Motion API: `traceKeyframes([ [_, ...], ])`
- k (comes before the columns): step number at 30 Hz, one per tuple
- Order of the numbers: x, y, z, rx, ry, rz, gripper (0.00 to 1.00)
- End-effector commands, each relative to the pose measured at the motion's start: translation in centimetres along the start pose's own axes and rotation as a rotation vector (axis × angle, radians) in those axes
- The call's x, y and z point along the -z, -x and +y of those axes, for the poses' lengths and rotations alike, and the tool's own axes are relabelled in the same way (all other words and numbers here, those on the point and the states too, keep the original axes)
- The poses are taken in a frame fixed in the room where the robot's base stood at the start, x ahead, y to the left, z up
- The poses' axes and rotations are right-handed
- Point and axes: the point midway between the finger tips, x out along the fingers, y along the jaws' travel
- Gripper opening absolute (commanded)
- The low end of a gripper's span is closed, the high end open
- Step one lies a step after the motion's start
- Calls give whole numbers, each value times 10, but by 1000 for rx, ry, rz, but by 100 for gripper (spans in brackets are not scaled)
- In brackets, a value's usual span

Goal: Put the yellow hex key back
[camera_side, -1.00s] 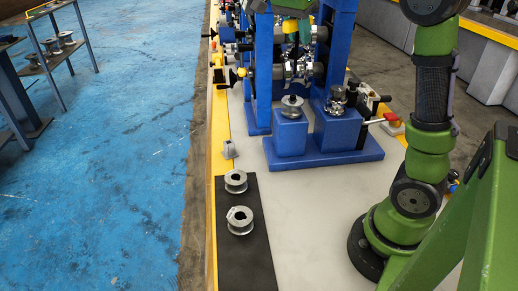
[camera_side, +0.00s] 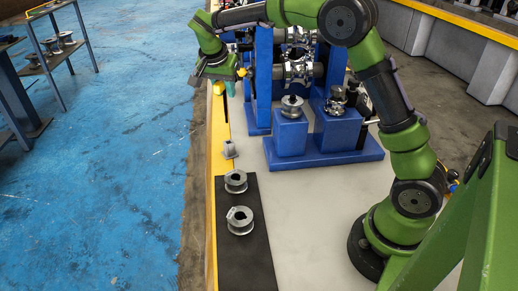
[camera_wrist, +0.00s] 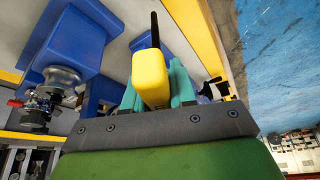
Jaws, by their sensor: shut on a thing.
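The yellow hex key (camera_wrist: 151,75) shows in the wrist view with its yellow handle between the teal fingers of my gripper (camera_wrist: 154,92). Its dark shaft points up and away in that picture. In the side view my gripper (camera_side: 232,84) is at the far left end of the bench, over the yellow edge strip. The hex key's handle (camera_side: 241,72) is a small yellow spot there. My gripper is shut on it. The holder for the key cannot be made out.
The blue machine stand (camera_side: 264,75) with metal rollers is just right of my gripper. A small grey block (camera_side: 230,149) stands near the bench's left edge. Two metal spools (camera_side: 240,220) rest on a black mat (camera_side: 248,268). The bench front (camera_side: 320,220) is clear.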

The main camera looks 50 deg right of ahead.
Motion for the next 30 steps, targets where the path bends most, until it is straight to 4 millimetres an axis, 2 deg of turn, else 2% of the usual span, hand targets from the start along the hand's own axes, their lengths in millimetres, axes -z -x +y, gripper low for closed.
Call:
traceKeyframes([
  [9, 0, 0, 0, 0, -1, 0, 0],
  [24, -18, -42, 1, -2, 0, 0, 0],
  [30, -21, -50, 1, -1, -2, 0, 0],
])
